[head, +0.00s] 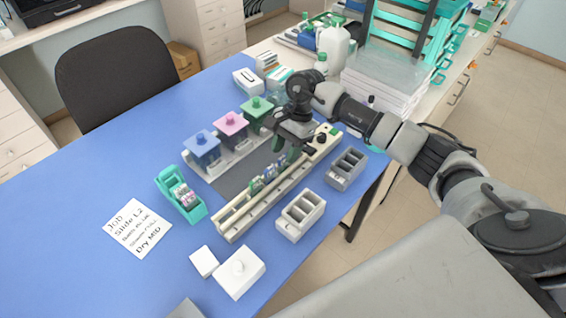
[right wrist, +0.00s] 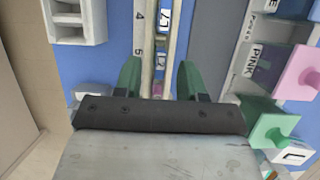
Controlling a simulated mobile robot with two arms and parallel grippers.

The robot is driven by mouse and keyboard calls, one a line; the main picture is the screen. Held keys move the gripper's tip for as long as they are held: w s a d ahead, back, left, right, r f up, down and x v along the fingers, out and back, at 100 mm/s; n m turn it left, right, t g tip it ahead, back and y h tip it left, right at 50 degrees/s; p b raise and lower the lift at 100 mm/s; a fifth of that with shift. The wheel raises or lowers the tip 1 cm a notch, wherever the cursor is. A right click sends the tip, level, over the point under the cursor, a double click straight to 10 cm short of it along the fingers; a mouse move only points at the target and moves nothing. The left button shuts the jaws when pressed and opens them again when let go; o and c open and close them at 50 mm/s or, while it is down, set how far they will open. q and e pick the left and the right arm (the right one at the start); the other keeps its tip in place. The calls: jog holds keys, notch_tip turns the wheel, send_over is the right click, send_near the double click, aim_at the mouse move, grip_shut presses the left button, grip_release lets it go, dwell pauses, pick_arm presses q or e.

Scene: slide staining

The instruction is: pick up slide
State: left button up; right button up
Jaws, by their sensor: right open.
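Several labelled slides (head: 264,180) stand in a long cream rack (head: 232,222) on the blue table. In the right wrist view, slides (right wrist: 162,20) show in the rack's channel, beside printed numbers 4 and 5. My right gripper (head: 292,155) is above the far part of the rack. In the right wrist view its two green fingers (right wrist: 158,78) are apart, one on either side of the channel, with nothing seen held between them. Whether the fingers reach down to slide height I cannot tell. A teal holder (head: 180,200) with more slides is at left. My left gripper is not in view.
Blue, pink and green lidded jars (head: 230,123) stand in a white holder behind the rack. Grey (head: 347,168) and white (head: 300,214) compartment trays stand in front of it. A handwritten note (head: 137,228) lies at left; the table's left part is clear.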

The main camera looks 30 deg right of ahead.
aim_at(283, 168)
jog(key=shift+x, duration=1.2)
grip_shut()
